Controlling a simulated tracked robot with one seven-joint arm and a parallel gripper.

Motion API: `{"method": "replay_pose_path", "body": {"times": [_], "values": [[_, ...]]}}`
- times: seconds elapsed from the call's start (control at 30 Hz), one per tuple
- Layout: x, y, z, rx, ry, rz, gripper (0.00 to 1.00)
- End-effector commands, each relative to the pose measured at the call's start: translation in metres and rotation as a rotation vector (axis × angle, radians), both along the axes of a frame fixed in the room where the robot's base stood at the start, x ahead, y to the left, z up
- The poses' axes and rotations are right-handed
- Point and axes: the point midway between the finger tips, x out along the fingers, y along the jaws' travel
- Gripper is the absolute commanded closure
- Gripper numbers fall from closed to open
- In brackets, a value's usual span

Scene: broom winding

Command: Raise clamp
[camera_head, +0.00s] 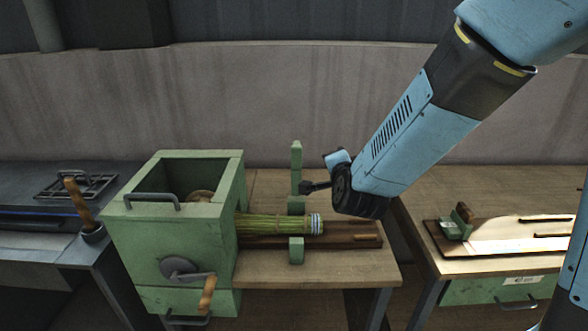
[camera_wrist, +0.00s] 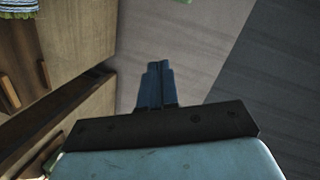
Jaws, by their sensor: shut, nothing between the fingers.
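The green clamp (camera_head: 297,160) stands upright on the workbench behind the broom bundle. Another green clamp part (camera_head: 296,251) sits in front of the bundle. The bundle of green bristles (camera_head: 272,225) lies sideways, with a blue and white band at its right end; that end also shows at the top left of the wrist view (camera_wrist: 18,9). My gripper (camera_head: 306,188) is shut and empty, its tips just right of the upright clamp post; I cannot tell whether they touch it. In the wrist view my fingers (camera_wrist: 157,66) are together. A small green piece (camera_wrist: 179,10) shows beyond them, possibly the clamp.
A green winding box (camera_head: 170,245) with a wooden-handled crank (camera_head: 207,295) stands left of the bundle. A table (camera_head: 470,190) on the right holds a board with a small green fixture (camera_head: 456,227). A dark bench (camera_head: 35,230) is at far left. Air above the bundle is clear.

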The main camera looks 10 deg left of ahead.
Motion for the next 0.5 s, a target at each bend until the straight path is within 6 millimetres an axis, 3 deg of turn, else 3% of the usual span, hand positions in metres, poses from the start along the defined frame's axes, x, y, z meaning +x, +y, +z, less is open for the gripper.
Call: {"method": "replay_pose_path", "body": {"times": [0.2, 0.5], "values": [[-0.018, 0.039, -0.036, 0.191, -0.085, -0.062, 1.0], [-0.067, 0.07, -0.071, 0.415, -0.233, -0.102, 1.0]]}}
